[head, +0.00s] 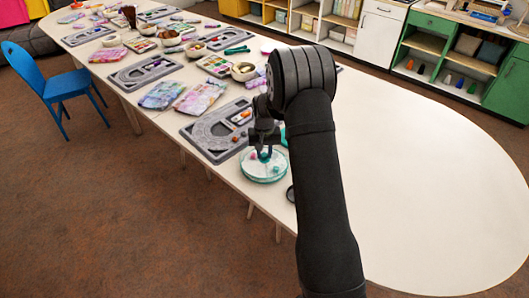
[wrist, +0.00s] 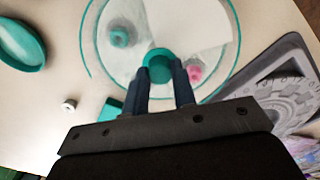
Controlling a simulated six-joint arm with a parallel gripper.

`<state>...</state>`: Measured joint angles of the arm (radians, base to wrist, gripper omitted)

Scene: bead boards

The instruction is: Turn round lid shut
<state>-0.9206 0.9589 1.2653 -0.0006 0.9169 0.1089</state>
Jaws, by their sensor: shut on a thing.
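The round lid (head: 258,175) is a clear disc with a teal rim on the white table, close to the table's front edge. In the wrist view the lid (wrist: 100,72) fills the top middle, with a pale wedge on its right part. A teal knob (wrist: 159,66) stands at its centre. My gripper (wrist: 164,76) is shut on the knob, one dark finger on each side; the fingers hide part of it. In the head view my gripper (head: 264,152) comes down on the lid from above. A teal bead (wrist: 121,37) and a pink bead (wrist: 194,71) show under the lid.
A grey bead board (wrist: 285,80) lies close to the lid's right in the wrist view. A teal dish (wrist: 20,45) and a small white bead (wrist: 69,104) lie to the left. More boards and bowls (head: 244,71) fill the table behind; its right part (head: 430,170) is bare.

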